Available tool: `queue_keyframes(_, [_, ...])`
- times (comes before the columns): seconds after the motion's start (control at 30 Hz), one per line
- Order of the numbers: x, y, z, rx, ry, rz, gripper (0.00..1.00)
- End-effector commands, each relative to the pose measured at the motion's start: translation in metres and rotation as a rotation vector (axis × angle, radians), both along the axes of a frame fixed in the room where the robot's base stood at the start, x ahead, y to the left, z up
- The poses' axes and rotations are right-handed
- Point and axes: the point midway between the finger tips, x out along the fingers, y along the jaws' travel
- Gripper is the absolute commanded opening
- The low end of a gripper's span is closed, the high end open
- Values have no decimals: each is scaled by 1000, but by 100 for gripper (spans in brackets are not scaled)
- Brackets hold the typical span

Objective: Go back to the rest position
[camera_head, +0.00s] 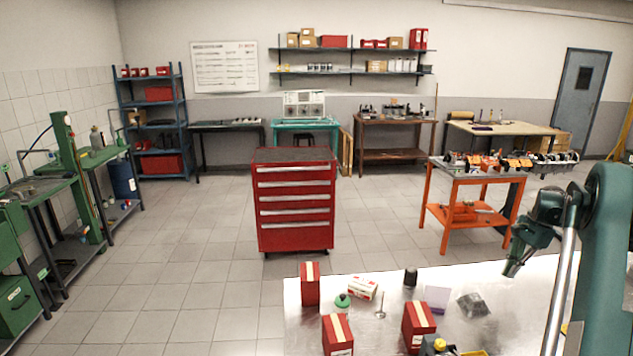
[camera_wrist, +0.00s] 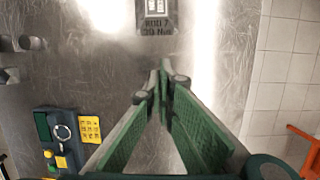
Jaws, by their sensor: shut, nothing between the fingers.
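My gripper (camera_wrist: 163,85) shows in the wrist view as green fingers that meet at their tips, shut and empty, above a bare metal bench top (camera_wrist: 85,75). In the head view my green arm stands at the right, and its lower end hangs over the right part of the bench (camera_head: 535,300). The fingertips cannot be made out clearly there. Nothing touches the gripper in the wrist view.
Red boxes (camera_head: 310,284), a white-and-red carton (camera_head: 362,289), a green-capped container (camera_head: 343,302) and a dark cylinder (camera_head: 410,277) stand on the bench. A dark device with yellow labels (camera_wrist: 65,140) lies left of the fingers. A dark plate (camera_wrist: 157,16) lies ahead.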

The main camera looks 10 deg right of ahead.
Motion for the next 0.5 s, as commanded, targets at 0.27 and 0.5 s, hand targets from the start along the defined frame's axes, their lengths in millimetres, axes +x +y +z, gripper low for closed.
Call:
queue_keyframes(0.27, [1, 31, 25, -24, -26, 55, 0])
queue_keyframes(0.5, [-1, 79, 60, -62, -68, 144, 0])
